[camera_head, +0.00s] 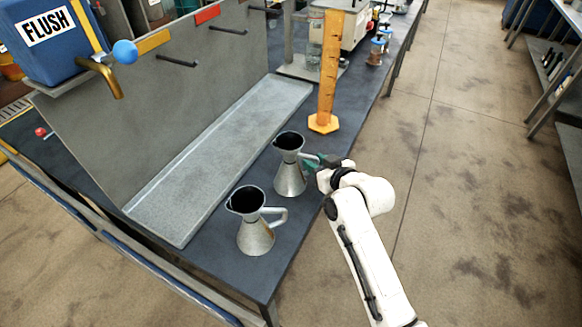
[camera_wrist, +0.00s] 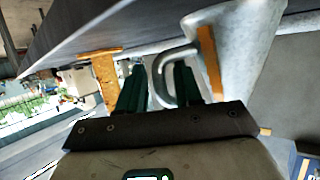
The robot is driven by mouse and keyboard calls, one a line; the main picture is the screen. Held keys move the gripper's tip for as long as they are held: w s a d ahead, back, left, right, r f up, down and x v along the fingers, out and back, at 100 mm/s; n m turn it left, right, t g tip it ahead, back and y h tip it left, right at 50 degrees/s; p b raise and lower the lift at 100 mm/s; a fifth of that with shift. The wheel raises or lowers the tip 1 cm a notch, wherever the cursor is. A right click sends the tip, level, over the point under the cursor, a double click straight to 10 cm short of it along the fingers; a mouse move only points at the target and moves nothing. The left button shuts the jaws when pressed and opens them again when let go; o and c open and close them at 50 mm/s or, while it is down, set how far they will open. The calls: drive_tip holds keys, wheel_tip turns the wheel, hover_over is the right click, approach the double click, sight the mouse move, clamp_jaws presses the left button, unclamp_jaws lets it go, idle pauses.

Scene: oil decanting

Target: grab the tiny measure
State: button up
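Two grey metal measures with cone-shaped bodies, dark open mouths and side handles stand upright on the dark bench. The near measure (camera_head: 254,234) is at the front. The far measure (camera_head: 290,176) looks a little smaller, partly through distance; I cannot tell surely which is the tiny one. My gripper (camera_head: 314,161) is at the far measure's handle side. In the wrist view, the green fingers of my gripper (camera_wrist: 160,88) are apart, with the measure's curved handle (camera_wrist: 168,62) between them. A gap shows beside the handle. The measure's body (camera_wrist: 245,45) is to the right.
A tall orange cylinder (camera_head: 329,70) on a hexagonal foot stands behind the far measure. A long grey tray (camera_head: 222,150) lies left of the measures. A blue FLUSH container (camera_head: 45,45) with a brass tap is at upper left. Open floor lies right of the bench.

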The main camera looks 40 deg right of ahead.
clamp_jaws()
drive_tip(key=shift+r, duration=0.25)
idle(0.5)
drive_tip(key=shift+r+b, duration=0.45)
drive_tip(key=shift+r, duration=0.75)
drive_tip(key=shift+s+r, duration=0.1)
drive_tip(key=shift+r, duration=0.25)
drive_tip(key=s+d+r+b, duration=0.1)
drive_tip(key=s+d+r, duration=0.1)
drive_tip(key=s+r, duration=0.2)
drive_tip(key=s+d+r, duration=0.2)
drive_tip(key=s+r, duration=0.3)
drive_tip(key=s, duration=0.3)
drive_tip(key=shift+s+d+r+b, duration=0.2)
drive_tip(key=shift+s+d+b, duration=0.1)
drive_tip(key=shift+s+b, duration=0.1)
